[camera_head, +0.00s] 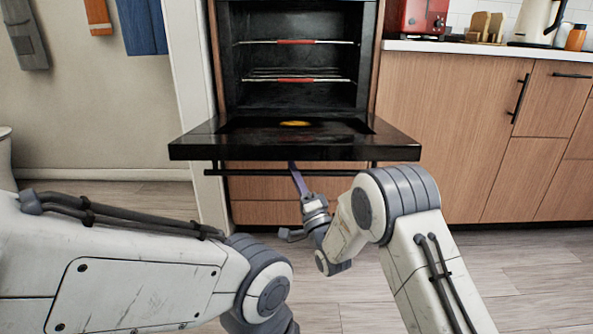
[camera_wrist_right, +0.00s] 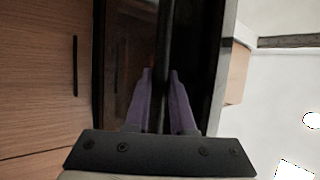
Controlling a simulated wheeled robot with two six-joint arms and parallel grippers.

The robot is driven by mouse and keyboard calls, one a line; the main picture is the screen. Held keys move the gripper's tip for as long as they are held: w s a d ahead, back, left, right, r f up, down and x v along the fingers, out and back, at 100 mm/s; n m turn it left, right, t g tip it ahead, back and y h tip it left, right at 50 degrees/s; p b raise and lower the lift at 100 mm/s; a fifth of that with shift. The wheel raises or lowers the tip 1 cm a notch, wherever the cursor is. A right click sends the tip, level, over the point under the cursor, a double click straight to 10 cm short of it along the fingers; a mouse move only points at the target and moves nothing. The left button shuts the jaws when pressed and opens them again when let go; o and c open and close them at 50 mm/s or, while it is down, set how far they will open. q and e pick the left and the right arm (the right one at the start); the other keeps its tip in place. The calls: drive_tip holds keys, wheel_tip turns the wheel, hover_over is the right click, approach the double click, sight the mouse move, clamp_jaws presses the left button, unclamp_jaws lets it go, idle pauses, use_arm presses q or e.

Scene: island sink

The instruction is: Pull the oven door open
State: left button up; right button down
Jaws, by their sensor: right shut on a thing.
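The black oven door (camera_head: 395,145) is swung down and lies about level in front of the oven (camera_head: 294,62). Its dark bar handle (camera_head: 245,172) hangs along the front edge, now under the door. My right gripper (camera_head: 293,168) reaches up from below at the middle of the handle. In the right wrist view, the purple fingers of this gripper (camera_wrist_right: 160,80) are shut around the handle (camera_wrist_right: 165,40), which runs between them. My left arm comes in from the left, but its gripper is outside the picture.
Inside the oven are two wire racks (camera_head: 294,80), and a yellow round spot (camera_head: 295,123) shows near the door's inner edge. Wooden cabinets (camera_head: 450,130) stand right of the oven, with a red appliance (camera_head: 416,17) on the counter. The floor (camera_head: 530,270) at right is clear.

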idle(0.3)
drive_tip(key=c, duration=0.8)
unclamp_jaws()
drive_tip(key=shift+o, duration=0.2)
drive_tip(key=b+v, duration=0.1)
drive_tip(key=v, duration=0.9)
drive_tip(key=shift+d+f+b, duration=0.15)
drive_tip(key=shift+f+b, duration=0.1)
drive_tip(key=shift+b, duration=0.1)
drive_tip(key=shift+r, duration=0.1)
